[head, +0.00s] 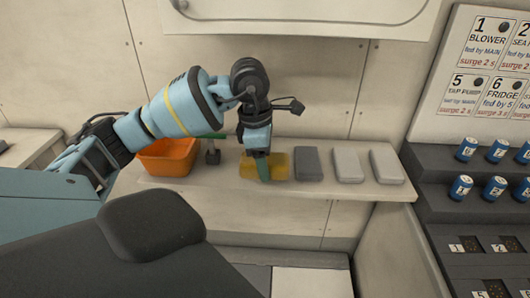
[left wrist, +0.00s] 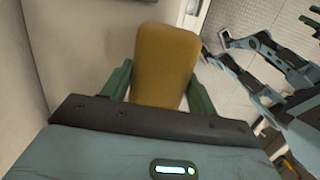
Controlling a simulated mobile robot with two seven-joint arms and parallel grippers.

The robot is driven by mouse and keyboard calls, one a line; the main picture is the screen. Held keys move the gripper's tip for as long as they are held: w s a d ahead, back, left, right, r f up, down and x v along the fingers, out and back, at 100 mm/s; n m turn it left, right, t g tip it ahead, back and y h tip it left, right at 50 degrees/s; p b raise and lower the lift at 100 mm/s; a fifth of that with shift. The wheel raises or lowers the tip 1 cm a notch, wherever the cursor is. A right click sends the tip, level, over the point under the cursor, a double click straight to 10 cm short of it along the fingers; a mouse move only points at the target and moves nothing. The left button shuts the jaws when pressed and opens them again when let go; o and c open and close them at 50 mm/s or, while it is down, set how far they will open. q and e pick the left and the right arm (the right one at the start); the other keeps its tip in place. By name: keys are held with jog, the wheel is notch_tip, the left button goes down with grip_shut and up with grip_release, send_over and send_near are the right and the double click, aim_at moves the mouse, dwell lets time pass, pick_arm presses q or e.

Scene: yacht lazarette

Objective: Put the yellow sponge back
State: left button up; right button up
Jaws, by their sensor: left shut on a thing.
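The yellow sponge (head: 278,166) is at the shelf in the head view, in line with a dark grey block and two lighter blocks to its right. In the left wrist view the sponge (left wrist: 166,65) stands between the two green fingers of my left gripper (left wrist: 160,88). I cannot tell whether the sponge touches the shelf. My right gripper does not show clearly in the head view; an arm of mine shows at the right of the left wrist view.
The shelf (head: 305,190) runs along the wall. An orange bin (head: 168,158) stands left of the sponge. The dark grey block (head: 307,164) is close on its right, then a light block (head: 347,165) and another (head: 386,165). A panel with blue cylinders (head: 462,187) is at the right.

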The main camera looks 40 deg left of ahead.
pick_arm(q)
jog(key=w+a, duration=0.3)
jog(key=w, duration=0.1)
jog(key=w+a, duration=0.2)
jog(key=shift+a+f, duration=0.3)
jog(key=shift+a, duration=0.05)
notch_tip(320, 180, down, 3)
jog(key=shift+f+p, duration=0.2)
jog(key=shift+p, duration=0.2)
jog(key=shift+f, duration=0.1)
jog(key=shift+s+f, duration=0.1)
jog(key=shift+f, duration=0.15)
jog(key=o, duration=0.9)
jog(key=shift+c, duration=0.2)
